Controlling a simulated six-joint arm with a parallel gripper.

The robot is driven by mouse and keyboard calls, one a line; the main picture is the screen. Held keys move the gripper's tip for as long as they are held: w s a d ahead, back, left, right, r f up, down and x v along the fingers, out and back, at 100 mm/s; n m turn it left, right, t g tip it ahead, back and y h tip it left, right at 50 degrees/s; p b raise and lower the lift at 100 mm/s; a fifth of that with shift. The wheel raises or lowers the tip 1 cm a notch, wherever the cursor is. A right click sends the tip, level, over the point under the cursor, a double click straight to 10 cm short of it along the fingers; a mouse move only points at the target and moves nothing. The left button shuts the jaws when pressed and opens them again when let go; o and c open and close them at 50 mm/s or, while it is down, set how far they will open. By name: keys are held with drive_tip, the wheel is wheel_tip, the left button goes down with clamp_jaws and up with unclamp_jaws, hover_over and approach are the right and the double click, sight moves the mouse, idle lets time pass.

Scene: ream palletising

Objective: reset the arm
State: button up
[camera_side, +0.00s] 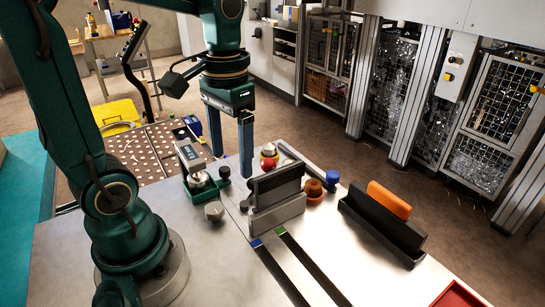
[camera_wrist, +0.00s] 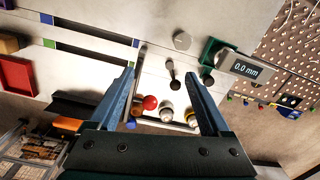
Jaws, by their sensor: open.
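My gripper (camera_side: 232,165) hangs pointing down above the back of the metal table in the side view. Its two long blue fingers are apart with nothing between them. The wrist view also shows my gripper (camera_wrist: 158,74), its fingers spread over the table and a group of small knobs. Among these is a red knob (camera_wrist: 150,102), which shows in the side view (camera_side: 268,163) to the right of the fingers. A green-based gauge (camera_wrist: 240,68) reading 0.0 mm is right of the fingers in the wrist view. The gauge (camera_side: 190,155) is left of them in the side view.
A dark-and-grey upright block (camera_side: 277,212) stands mid-table. A black holder (camera_side: 380,232) with an orange piece (camera_side: 389,200) is to its right. Two dark strips (camera_side: 290,270) lie in front. A red tray (camera_side: 458,295) is at the front right corner. The left front table is clear.

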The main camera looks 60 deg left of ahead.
drive_tip(key=s+d+t, duration=0.1)
drive_tip(key=t, duration=0.1)
drive_tip(key=s+d+m+t, duration=0.1)
drive_tip(key=d+t, duration=0.1)
drive_tip(key=d+m+t, duration=0.1)
drive_tip(key=d, duration=0.1)
drive_tip(key=shift+s+d+r+t, duration=0.1)
drive_tip(key=shift+s+r+t, duration=0.1)
drive_tip(key=shift+s+t, duration=0.2)
idle(0.7)
